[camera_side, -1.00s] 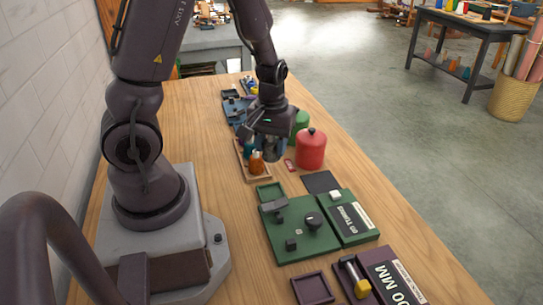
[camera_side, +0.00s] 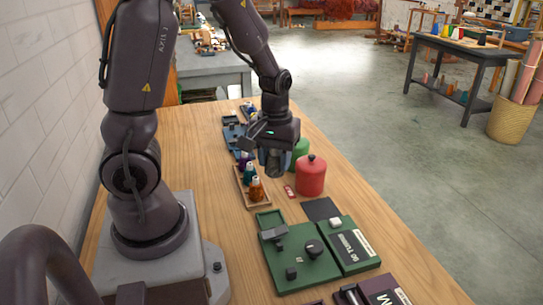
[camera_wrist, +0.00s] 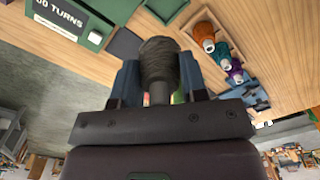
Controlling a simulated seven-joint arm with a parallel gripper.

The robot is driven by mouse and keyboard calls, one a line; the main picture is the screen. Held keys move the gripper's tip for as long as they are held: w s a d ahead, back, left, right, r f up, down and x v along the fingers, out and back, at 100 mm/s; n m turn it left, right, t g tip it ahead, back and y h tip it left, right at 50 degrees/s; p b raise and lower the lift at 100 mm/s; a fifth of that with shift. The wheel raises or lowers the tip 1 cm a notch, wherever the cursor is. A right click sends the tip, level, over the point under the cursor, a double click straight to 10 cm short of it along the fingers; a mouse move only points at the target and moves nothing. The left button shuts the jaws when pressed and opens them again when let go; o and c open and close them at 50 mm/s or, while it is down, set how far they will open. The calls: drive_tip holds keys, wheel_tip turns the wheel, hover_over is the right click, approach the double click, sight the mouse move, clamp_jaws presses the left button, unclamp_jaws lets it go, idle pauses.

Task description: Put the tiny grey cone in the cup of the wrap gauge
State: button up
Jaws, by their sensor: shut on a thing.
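My gripper (camera_side: 274,160) is shut on a dark grey cone (camera_wrist: 158,65), which shows ribbed between the two fingers in the wrist view. In the side view the cone (camera_side: 274,166) hangs below the hand, above the table, right of the wooden tray (camera_side: 263,204). A green device (camera_side: 300,262) with a dark knob, a small square tray (camera_side: 268,220) and a "TURNS" plate stands nearer the camera. A purple device (camera_side: 378,290) marked "MM" is cut off at the bottom edge, and blue gear (camera_side: 235,138) lies behind. I cannot tell which is the wrap gauge; its cup is not clear.
The wooden tray holds an orange cone (camera_side: 256,190), a teal cone (camera_side: 249,174) and a purple cone (camera_side: 244,160). A red canister (camera_side: 311,178) and a green canister (camera_side: 300,150) stand right of my gripper. A dark mat (camera_side: 321,209) lies in front. Bare wood is free at left.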

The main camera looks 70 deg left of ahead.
drive_tip(key=d+f+m, duration=0.2)
drive_tip(key=d+m, duration=0.1)
drive_tip(key=d, duration=1)
drive_tip(key=d+f+m, duration=0.3)
drive_tip(key=d, duration=1.1)
drive_tip(key=shift+s+a+f, duration=0.1)
drive_tip(key=shift+s+f, duration=0.05)
drive_tip(key=shift+f, duration=1.55)
drive_tip(key=shift+s+a+f, duration=0.1)
drive_tip(key=shift+f, duration=1.55)
drive_tip(key=shift+f, duration=0.45)
drive_tip(key=shift+f, duration=0.7)
drive_tip(key=shift+f, duration=0.5)
drive_tip(key=o, duration=1.4)
drive_tip(key=shift+r, duration=0.15)
